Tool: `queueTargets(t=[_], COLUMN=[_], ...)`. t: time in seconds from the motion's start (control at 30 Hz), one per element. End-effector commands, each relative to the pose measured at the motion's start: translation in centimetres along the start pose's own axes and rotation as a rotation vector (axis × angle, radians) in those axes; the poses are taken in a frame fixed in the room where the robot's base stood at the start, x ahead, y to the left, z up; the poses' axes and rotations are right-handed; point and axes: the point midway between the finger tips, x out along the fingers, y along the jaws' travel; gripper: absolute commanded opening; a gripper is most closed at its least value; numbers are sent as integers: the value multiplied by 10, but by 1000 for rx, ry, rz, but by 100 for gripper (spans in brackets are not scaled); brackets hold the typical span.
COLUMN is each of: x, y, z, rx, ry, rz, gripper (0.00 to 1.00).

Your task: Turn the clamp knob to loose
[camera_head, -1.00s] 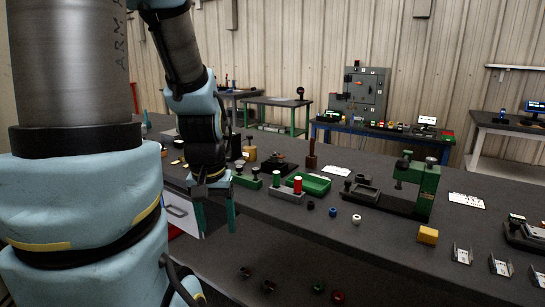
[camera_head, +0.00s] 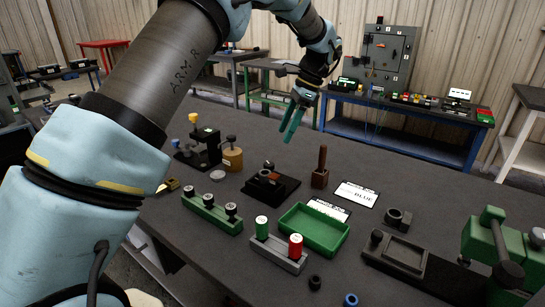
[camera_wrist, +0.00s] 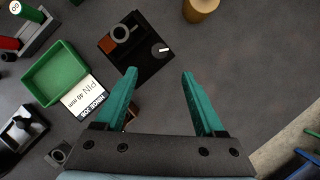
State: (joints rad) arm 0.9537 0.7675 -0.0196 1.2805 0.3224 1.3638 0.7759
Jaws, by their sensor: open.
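A black fixture (camera_head: 284,192) sits on the bench near the middle of the head view, with a grey ring and a reddish-brown block on it. The wrist view shows this black fixture (camera_wrist: 140,67) from above, with a round dark knob (camera_wrist: 160,50) bearing a white pointer mark near its right corner. I take this as the clamp knob; any loose or tight label is unreadable. My gripper (camera_head: 290,122) is raised above the far part of the bench. In the wrist view my gripper (camera_wrist: 158,76) is open and empty, its teal fingers apart, with the fixture beyond the fingertips.
A green tray (camera_head: 314,230), a wooden-handled tool (camera_head: 320,168), a green block with black knobs (camera_head: 211,212) and a stand with red and green cylinders (camera_head: 278,252) surround the fixture. A green press (camera_head: 485,240) stands at right. Bare bench lies behind the fixture.

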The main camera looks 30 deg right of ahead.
Motion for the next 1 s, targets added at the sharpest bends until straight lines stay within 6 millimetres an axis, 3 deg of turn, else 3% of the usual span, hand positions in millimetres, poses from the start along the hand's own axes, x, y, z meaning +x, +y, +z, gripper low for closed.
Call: queueTargets(t=[0.5,0.7,1.0], x=[85,99,101], y=[0,0,0], z=[2,2,2], rx=[-5,-5,-5], ry=[0,1,2], rz=[3,1,1], gripper=[71,71,69])
